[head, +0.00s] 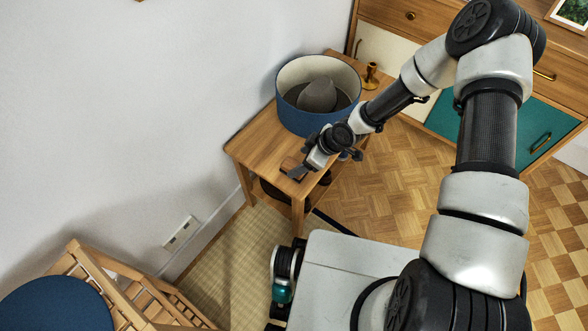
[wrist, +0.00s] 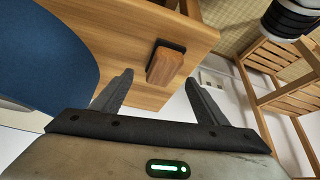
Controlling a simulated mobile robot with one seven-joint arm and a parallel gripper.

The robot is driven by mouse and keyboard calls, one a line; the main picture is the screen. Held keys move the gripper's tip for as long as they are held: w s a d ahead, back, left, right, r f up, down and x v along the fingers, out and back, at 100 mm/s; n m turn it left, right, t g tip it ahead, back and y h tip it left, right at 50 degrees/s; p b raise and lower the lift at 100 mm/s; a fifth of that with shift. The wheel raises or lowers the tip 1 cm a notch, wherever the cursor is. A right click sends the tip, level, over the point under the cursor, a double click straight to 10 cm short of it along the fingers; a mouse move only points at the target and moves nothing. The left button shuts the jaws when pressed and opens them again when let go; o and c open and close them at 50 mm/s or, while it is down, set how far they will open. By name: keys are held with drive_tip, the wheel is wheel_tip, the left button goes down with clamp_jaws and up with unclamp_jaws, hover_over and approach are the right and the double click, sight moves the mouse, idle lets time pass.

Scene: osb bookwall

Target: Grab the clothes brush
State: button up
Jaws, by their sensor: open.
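The clothes brush (wrist: 164,66) is a small brown wooden block with a dark edge along one side. It lies on the wooden side table (wrist: 130,40) near the table's edge in the wrist view. In the head view the brush (head: 289,164) shows only in part beside my gripper (head: 299,172). My gripper is open, and its two fingers show in the wrist view (wrist: 158,77). The brush appears beyond and between the fingertips, with no visible contact. Nothing is held.
A white wall (head: 130,110) runs along the table's left. Parquet floor (head: 400,170) lies right.

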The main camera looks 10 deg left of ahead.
sight(295, 165)
drive_tip(key=b+x, duration=0.1)
drive_tip(key=x, duration=0.4)
drive_tip(key=shift+s, duration=0.15)
drive_tip(key=c, duration=1.2)
